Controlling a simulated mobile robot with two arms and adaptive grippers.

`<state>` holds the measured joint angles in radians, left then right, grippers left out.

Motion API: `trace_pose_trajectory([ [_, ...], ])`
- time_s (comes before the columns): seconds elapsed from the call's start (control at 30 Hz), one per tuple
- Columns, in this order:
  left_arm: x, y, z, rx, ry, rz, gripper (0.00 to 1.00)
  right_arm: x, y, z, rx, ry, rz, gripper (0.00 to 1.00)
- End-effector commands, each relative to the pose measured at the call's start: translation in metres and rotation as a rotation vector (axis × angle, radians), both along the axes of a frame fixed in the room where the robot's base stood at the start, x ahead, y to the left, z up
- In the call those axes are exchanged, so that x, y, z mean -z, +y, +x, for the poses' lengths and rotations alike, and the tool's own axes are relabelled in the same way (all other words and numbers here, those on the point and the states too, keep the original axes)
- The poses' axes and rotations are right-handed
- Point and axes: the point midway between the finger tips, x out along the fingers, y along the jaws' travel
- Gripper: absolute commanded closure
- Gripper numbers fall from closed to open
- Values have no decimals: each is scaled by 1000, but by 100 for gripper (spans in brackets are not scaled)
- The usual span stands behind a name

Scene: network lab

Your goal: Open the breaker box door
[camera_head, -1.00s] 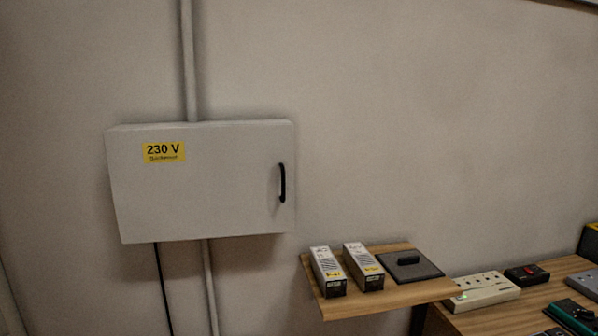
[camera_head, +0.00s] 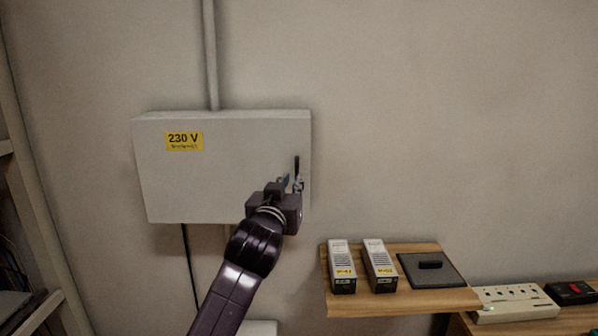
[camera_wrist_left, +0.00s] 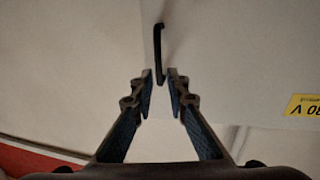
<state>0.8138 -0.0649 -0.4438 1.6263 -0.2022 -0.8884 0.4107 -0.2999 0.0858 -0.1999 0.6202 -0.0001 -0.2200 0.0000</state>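The breaker box (camera_head: 215,185) is a light grey box on the wall with a yellow 230 V label (camera_head: 184,141); its door is shut. Its black vertical handle (camera_head: 297,166) is near the door's right edge, its lower part hidden by my gripper. My left gripper (camera_head: 293,184) is in front of the handle. In the left wrist view, my left gripper (camera_wrist_left: 160,77) is open, and the handle (camera_wrist_left: 159,50) stands just beyond the fingertips, with its near end about at the gap between them. My right gripper is not in view.
A wooden shelf (camera_head: 400,302) to the lower right holds two white-and-grey modules (camera_head: 341,262) and a dark plate with a handle (camera_head: 431,268). A power strip (camera_head: 513,304) lies further right. A rack (camera_head: 30,200) stands at the left edge. The wall right of the box is clear.

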Motion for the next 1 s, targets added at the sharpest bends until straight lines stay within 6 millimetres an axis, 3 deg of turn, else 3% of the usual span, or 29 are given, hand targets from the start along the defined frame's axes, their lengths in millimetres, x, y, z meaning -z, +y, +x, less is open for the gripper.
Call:
trace_pose_trajectory([
  [0.4,-1,-10,50,0,1,1,86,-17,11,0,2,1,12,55],
  [0.87,0,-12,58,1,0,0,86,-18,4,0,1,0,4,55],
  [1.0,0,-12,58,1,0,0,100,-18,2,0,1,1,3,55],
])
